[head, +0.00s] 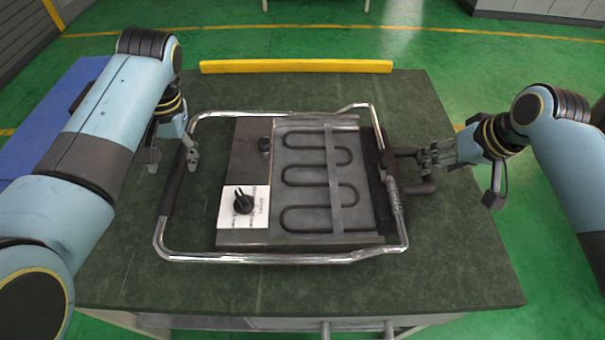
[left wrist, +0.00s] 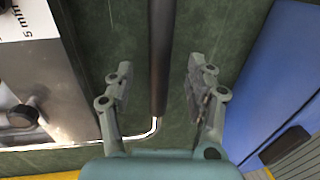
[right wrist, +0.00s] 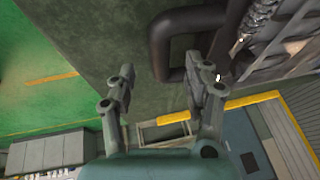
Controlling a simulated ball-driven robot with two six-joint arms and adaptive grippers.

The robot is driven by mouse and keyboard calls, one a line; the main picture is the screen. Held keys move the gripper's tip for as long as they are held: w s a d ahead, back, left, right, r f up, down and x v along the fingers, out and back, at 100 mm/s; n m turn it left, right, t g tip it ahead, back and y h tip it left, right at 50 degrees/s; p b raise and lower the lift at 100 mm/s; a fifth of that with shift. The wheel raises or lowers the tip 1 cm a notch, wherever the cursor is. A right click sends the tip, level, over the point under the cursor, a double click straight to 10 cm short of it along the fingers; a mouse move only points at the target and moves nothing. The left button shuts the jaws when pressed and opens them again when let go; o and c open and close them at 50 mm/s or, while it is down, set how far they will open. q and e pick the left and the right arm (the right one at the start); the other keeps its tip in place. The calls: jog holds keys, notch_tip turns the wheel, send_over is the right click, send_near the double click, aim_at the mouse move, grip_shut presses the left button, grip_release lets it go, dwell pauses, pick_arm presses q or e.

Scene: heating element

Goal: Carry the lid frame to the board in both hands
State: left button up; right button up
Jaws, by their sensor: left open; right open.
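The lid frame, a bent chrome tube (head: 275,257), surrounds the heating board (head: 262,215) on the table. Its left side carries a straight black grip (head: 172,190), also in the left wrist view (left wrist: 161,55). The board has a grey plate with a serpentine dark element (head: 318,190). My left gripper (head: 172,157) is open, its fingers on either side of the black grip (left wrist: 160,85). My right gripper (head: 428,158) is open at a black U-shaped handle (head: 405,152) on the right side; the handle's bend lies between its fingers (right wrist: 165,75). Contact cannot be told.
The dark green table (head: 300,290) has bare room in front. A yellow bar (head: 296,66) lies along its back edge. A white label with a black knob (head: 243,203) is on the board's left part. A blue surface (head: 50,130) stands left of the table.

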aim_at(175, 171)
pick_arm(q)
jog(key=f, duration=0.3)
jog(key=a+f, duration=0.1)
jog(key=f, duration=0.1)
jog(key=shift+f, duration=0.25)
pick_arm(e)
jog(key=x, duration=0.5)
jog(key=shift+w+a+f, duration=0.1)
jog(key=shift+w+f, duration=0.05)
jog(key=shift+f, duration=0.15)
pick_arm(q)
grip_shut()
pick_arm(e)
grip_shut()
